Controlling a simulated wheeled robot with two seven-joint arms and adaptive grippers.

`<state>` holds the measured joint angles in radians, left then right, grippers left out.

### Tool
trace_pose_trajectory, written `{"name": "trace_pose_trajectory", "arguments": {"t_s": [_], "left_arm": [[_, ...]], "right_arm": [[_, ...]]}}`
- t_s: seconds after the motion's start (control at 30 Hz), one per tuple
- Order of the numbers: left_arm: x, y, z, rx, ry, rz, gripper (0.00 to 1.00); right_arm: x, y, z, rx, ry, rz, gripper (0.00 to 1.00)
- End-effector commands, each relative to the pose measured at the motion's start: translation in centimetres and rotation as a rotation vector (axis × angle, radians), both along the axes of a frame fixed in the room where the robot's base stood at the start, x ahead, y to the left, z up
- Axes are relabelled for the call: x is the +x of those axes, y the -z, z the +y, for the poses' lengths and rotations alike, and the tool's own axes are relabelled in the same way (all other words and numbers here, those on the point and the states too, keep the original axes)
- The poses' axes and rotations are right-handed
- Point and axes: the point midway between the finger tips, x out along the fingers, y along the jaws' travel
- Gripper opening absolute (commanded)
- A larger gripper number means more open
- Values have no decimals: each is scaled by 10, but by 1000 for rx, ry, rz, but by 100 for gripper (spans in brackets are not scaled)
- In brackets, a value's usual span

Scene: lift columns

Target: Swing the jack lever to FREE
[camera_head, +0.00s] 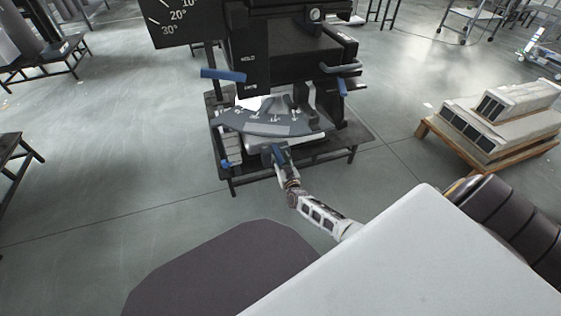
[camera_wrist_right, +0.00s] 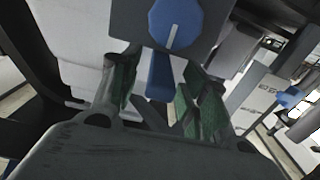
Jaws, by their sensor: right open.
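My right gripper (camera_head: 278,158) is at the front edge of the machine, below its curved grey panel (camera_head: 268,122). In the right wrist view the gripper (camera_wrist_right: 162,98) is open, with green pads on its fingers. A blue lever (camera_wrist_right: 160,76) under a round blue knob with a white line shows between the fingers; I cannot tell whether they touch it. A blue bar handle (camera_head: 222,74) sticks out left of the machine's black block (camera_head: 250,70), which bears small white labels, one seeming to read HOLD. I cannot tell for sure which is the jack lever.
More blue handles (camera_head: 341,68) are on the machine's right side. The machine stands on a dark low table (camera_head: 356,135). A tilt scale (camera_head: 182,22) is at upper left. A pallet with beige units (camera_head: 497,118) is at right. Floor around is mostly clear.

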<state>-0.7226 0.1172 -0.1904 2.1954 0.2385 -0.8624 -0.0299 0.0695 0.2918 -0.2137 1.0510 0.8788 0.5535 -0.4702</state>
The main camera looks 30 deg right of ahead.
Motion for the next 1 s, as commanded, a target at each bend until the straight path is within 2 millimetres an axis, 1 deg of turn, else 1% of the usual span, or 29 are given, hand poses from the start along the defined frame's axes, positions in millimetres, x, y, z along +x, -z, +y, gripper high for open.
{"name": "trace_pose_trajectory", "arguments": {"t_s": [0.17, 0.2, 0.53, 1.0], "left_arm": [[0, 0, 0, 0, 0, 0, 48], [0, 0, 0, 0, 0, 0, 48], [0, 0, 0, 1, -1, 0, 48], [0, 0, 0, 0, 0, 1, 48]], "right_arm": [[0, 0, 0, 0, 0, 0, 45], [0, 0, 0, 0, 0, 0, 43], [0, 0, 0, 0, 0, 0, 1], [2, 0, -1, 0, 6, 0, 0]]}}
